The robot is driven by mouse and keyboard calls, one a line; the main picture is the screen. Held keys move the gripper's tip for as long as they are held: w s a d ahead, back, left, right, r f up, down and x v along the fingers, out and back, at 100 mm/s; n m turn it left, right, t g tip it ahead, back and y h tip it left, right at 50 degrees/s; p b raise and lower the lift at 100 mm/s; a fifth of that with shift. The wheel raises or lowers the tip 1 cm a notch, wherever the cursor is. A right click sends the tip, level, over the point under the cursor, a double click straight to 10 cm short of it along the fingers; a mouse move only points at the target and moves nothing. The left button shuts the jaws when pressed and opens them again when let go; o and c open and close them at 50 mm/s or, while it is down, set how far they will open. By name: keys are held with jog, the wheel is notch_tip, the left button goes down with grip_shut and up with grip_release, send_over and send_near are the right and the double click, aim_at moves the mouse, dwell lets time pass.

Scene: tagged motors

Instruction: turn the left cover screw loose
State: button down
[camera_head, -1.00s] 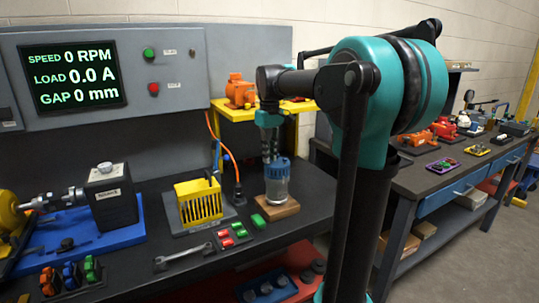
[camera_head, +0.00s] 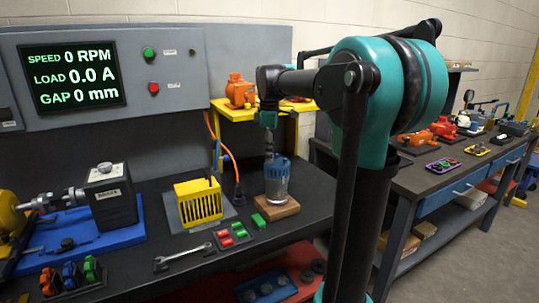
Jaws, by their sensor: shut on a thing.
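A clear cylinder (camera_head: 277,190) with a blue cover (camera_head: 280,168) stands upright on a wooden block (camera_head: 281,207) on the dark bench. My gripper (camera_head: 268,154) points straight down at the left part of the blue cover. It is shut, with its fingertips at the cover's top on the left side. The left cover screw is hidden at the fingertips and too small to make out.
A yellow basket (camera_head: 198,203) stands to the left of the cylinder, with a cable and plug (camera_head: 238,194) between them. A green block (camera_head: 258,220) lies close in front. A wrench (camera_head: 183,257) and a tray of red and green parts (camera_head: 231,237) lie nearer the front edge.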

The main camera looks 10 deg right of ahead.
jog(key=shift+f+n, duration=0.1)
jog(key=shift+n, duration=0.3)
dwell(0.3)
jog(key=c, duration=1.5)
grip_release()
notch_tip(320, 180, up, 12)
